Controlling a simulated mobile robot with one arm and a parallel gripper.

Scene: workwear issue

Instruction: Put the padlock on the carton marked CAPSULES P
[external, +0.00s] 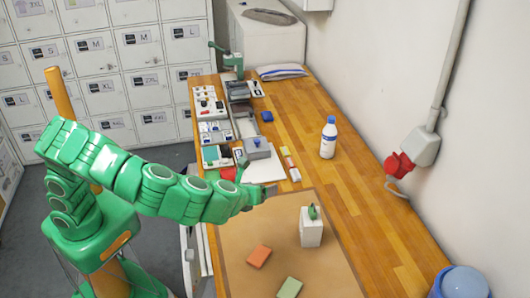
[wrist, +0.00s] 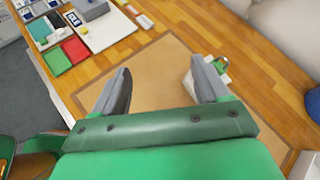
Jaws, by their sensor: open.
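A white carton (external: 311,232) stands upright on the brown mat (external: 232,240). A small green object (external: 313,212) that looks like a padlock sits on its top. In the wrist view the carton (wrist: 188,84) is partly hidden behind my right finger, and the green object (wrist: 221,65) shows just beyond it. I can read no CAPSULES P marking on any carton. My gripper (external: 270,190) is open and empty above the mat's far left part, to the left of the white carton. In the wrist view my gripper (wrist: 160,72) has its fingers wide apart with only mat between them.
An orange block (external: 259,256) and a green block (external: 289,288) lie on the mat. A white bottle (external: 328,138) stands farther back. Trays and small goods line the bench's left edge, with a grey holder (external: 257,149) near the mat. The right bench side is mostly clear.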

